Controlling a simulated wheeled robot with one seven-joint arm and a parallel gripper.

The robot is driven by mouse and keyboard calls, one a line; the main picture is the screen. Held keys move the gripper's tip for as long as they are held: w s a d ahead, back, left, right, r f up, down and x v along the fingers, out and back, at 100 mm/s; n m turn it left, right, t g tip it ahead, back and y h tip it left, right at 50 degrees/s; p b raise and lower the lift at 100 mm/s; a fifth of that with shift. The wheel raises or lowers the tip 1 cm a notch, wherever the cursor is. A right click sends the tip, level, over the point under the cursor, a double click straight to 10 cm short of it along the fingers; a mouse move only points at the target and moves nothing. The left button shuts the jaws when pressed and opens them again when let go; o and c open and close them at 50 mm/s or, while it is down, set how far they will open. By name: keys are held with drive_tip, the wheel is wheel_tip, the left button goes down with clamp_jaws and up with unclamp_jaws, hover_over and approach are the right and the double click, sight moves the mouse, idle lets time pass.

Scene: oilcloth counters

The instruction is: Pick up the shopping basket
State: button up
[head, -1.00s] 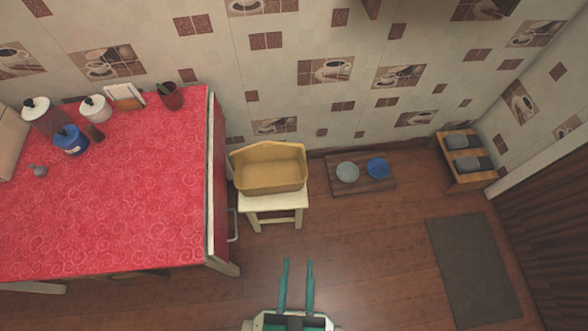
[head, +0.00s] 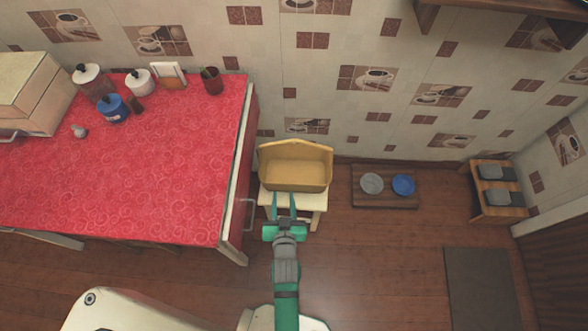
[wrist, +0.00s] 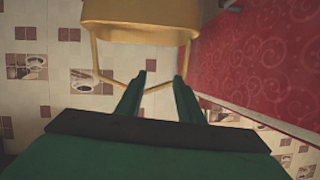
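The shopping basket (head: 296,177) is tan-yellow and sits upright on a small cream stool (head: 316,199) against the tiled wall. My gripper (head: 284,199) is open, its two teal fingers apart at the basket's near side, in front of the stool. In the wrist view the basket (wrist: 140,22) shows at the top, and a thin yellow bent bar (wrist: 106,76) of it runs down past my fingertips (wrist: 162,77). Nothing is held between the fingers. I cannot tell whether the fingers touch the basket.
A red-clothed counter (head: 130,190) stands close on the left, with jars and a breadbox (head: 35,90). Right of the stool, a wooden board (head: 385,203) with two bowls lies on the floor. A low shoe rack (head: 497,210) and dark mat (head: 480,285) are further right. Floor between is free.

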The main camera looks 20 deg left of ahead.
drive_tip(key=n+g+y, duration=0.1)
drive_tip(key=y, duration=0.1)
approach(261, 153)
drive_tip(key=x, duration=0.6)
drive_tip(key=shift+a, duration=0.25)
drive_tip(key=x, duration=0.3)
drive_tip(key=shift+w+d, duration=0.15)
drive_tip(key=shift+d, duration=0.05)
drive_tip(key=shift+w+a+f, duration=0.25)
drive_tip(key=shift+w+a, duration=0.1)
drive_tip(key=shift+w, duration=0.15)
clamp_jaws()
drive_tip(key=shift+a, duration=0.1)
